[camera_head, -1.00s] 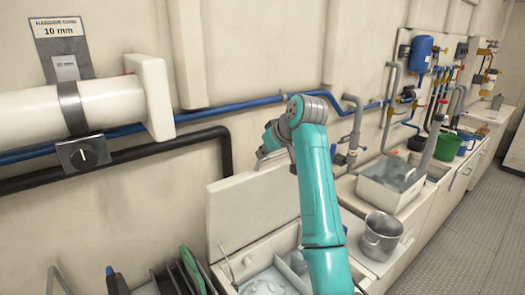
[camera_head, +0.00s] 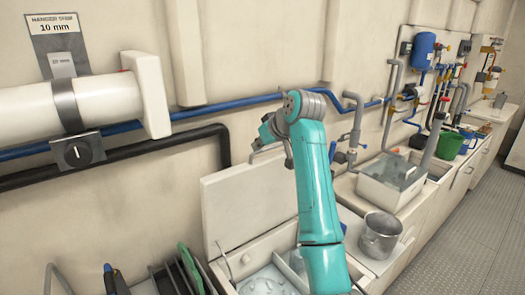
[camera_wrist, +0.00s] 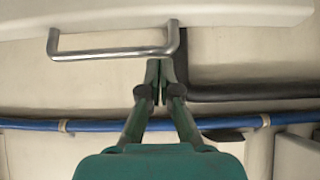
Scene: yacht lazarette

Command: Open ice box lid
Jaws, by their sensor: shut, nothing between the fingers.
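The ice box lid (camera_head: 245,205) is a pale panel standing raised at the back of the box, near the wall, in the head view. The ice box (camera_head: 262,250) below it is uncovered, with pale lumps inside. In the wrist view, the lid's edge (camera_wrist: 210,14) crosses the top and carries a U-shaped metal handle (camera_wrist: 110,53). My gripper (camera_wrist: 159,64) is shut and empty, its tips just below the handle bar near its right end; I cannot tell whether they touch. In the head view my arm hides the gripper's tips and part of the lid.
Blue (camera_head: 230,106) and black (camera_head: 130,153) pipes run along the wall behind the lid. A metal pot (camera_head: 381,237) and a sink basin (camera_head: 390,187) stand right of my arm. Dark and green upright plates (camera_head: 185,268) stand left of the box. The floor (camera_head: 455,225) at right is clear.

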